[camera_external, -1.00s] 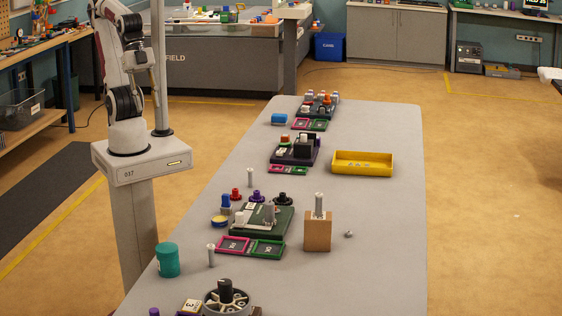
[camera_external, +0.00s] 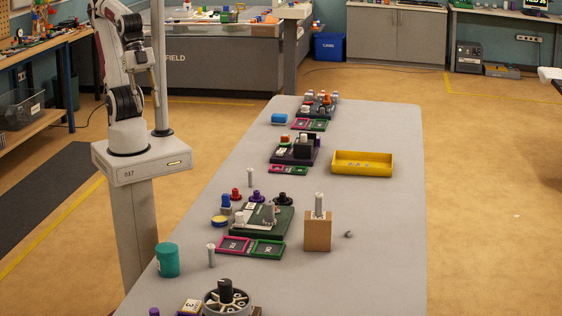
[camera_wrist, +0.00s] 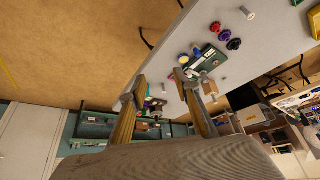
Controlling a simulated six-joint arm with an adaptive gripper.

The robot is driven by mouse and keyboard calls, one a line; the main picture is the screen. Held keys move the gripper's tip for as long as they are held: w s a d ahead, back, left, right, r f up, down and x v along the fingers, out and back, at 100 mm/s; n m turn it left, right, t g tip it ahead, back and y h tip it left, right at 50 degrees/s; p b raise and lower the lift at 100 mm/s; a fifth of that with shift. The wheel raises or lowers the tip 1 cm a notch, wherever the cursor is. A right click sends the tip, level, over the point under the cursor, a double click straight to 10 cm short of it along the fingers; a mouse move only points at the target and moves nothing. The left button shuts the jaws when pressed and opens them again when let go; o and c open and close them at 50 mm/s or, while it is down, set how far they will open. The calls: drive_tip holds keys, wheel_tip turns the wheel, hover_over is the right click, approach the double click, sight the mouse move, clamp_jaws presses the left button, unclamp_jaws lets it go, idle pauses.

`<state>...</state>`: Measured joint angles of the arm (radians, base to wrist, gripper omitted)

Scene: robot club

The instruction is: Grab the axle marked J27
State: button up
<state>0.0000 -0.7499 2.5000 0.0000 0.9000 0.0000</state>
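Several pale grey upright pins look like axles; no J27 mark is readable on any. One axle (camera_external: 319,203) stands in a wooden block (camera_external: 317,232), another axle (camera_external: 250,177) stands farther back on the table, and a third axle (camera_external: 211,255) stands near the teal can. A pale pin (camera_wrist: 247,13) also shows at the top of the wrist view. My gripper (camera_wrist: 158,86) is open with nothing between its fingers, well away from the table's things.
The long grey table (camera_external: 380,270) holds a green tray (camera_external: 285,222), a teal can (camera_external: 167,260), a yellow tray (camera_external: 363,169), a grey wheel (camera_external: 227,301) and red, purple and black knobs. A small grey piece (camera_external: 348,234) lies beside the block. The table's right side is mostly clear.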

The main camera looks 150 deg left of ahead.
drive_tip(key=shift+o, duration=0.3)
drive_tip(key=shift+w, duration=0.15)
idle(0.4)
drive_tip(key=w+d+f+t, duration=0.1)
drive_tip(key=w+f+t, duration=0.15)
drive_tip(key=w, duration=1.15)
drive_tip(key=w+f+t, duration=0.1)
drive_tip(key=w+f, duration=0.3)
drive_tip(key=w, duration=1)
drive_tip(key=w+f+t, duration=0.2)
drive_tip(key=w+f, duration=0.6)
drive_tip(key=w, duration=0.1)
drive_tip(key=t, duration=0.2)
approach(211, 256)
drive_tip(key=shift+w+a+r, duration=0.55)
drive_tip(key=shift+w+a, duration=0.05)
drive_tip(key=shift+a, duration=0.2)
drive_tip(key=shift+w+f+t, duration=0.1)
drive_tip(key=shift+f+t, duration=0.15)
drive_tip(key=shift+f, duration=0.4)
drive_tip(key=shift+x, duration=1.3)
drive_tip(key=shift+w+d+f, duration=0.1)
drive_tip(key=shift+d, duration=0.05)
